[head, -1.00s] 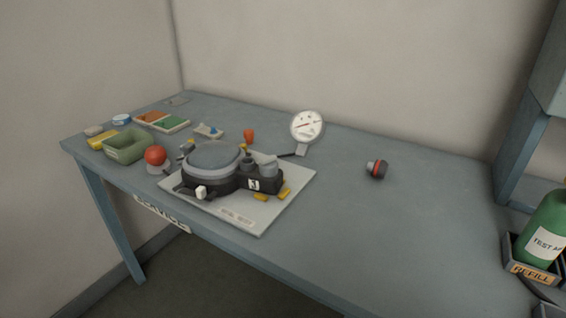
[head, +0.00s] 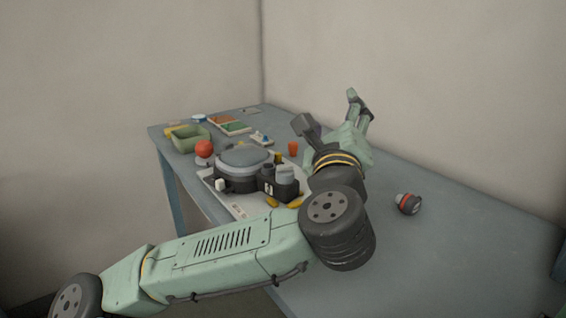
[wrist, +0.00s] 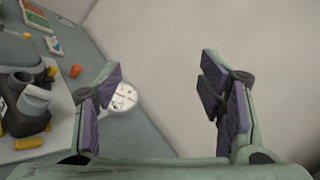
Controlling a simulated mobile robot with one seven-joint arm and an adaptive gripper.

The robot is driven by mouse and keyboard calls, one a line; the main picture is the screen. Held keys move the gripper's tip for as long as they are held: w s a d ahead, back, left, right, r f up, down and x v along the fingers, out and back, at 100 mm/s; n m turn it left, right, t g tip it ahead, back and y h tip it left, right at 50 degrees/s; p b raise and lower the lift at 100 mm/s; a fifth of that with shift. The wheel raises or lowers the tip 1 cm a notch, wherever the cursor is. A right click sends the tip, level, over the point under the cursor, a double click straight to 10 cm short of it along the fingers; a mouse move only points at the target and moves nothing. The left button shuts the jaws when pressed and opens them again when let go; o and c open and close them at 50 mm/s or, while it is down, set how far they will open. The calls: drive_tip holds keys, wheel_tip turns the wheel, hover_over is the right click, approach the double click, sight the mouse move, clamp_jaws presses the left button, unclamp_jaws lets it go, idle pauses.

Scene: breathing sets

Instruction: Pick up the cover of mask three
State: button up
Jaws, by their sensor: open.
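The mask marked three stands on a pale mat (head: 236,208) in the head view. It has a dark body (head: 240,184) with a grey round top (head: 244,156) and a side port (head: 286,174). Part of it shows at the left edge of the wrist view (wrist: 28,108). I cannot tell for sure which part is its cover; a dark round cap with a red band (head: 408,203) lies apart, to the right. My gripper (head: 326,106) is open and empty, raised above the table's back side. Its two fingers stand wide apart in the wrist view (wrist: 160,68).
A dial gauge (wrist: 123,97) stands below my gripper; my arm hides it in the head view. A green bin (head: 191,139), a red ball (head: 204,148) and an orange cup (head: 293,148) are on the table. The table's right part (head: 460,245) is mostly clear.

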wheel_tip(320, 180, down, 7)
drive_tip(key=w+m+g+y, duration=0.2)
drive_tip(key=y, duration=0.1)
drive_tip(key=m+g+y, duration=0.2)
drive_tip(key=y, duration=0.1)
approach(286, 170)
drive_tip(key=d, duration=0.1)
drive_tip(key=shift+y, duration=0.4)
drive_tip(key=x, duration=0.5)
drive_tip(key=shift+d+f, duration=0.1)
drive_tip(key=shift+f, duration=0.15)
drive_tip(key=x, duration=0.1)
drive_tip(key=p+x, duration=0.1)
drive_tip(key=x, duration=0.1)
drive_tip(key=p+x, duration=0.1)
drive_tip(key=x, duration=0.1)
drive_tip(key=shift+s+a+r, duration=0.1)
drive_tip(key=shift+a+r, duration=0.2)
drive_tip(key=shift+a, duration=0.05)
drive_tip(key=shift+w+f, duration=0.2)
drive_tip(key=shift+w, duration=0.3)
drive_tip(key=shift+c, duration=0.5)
drive_tip(key=c, duration=0.8)
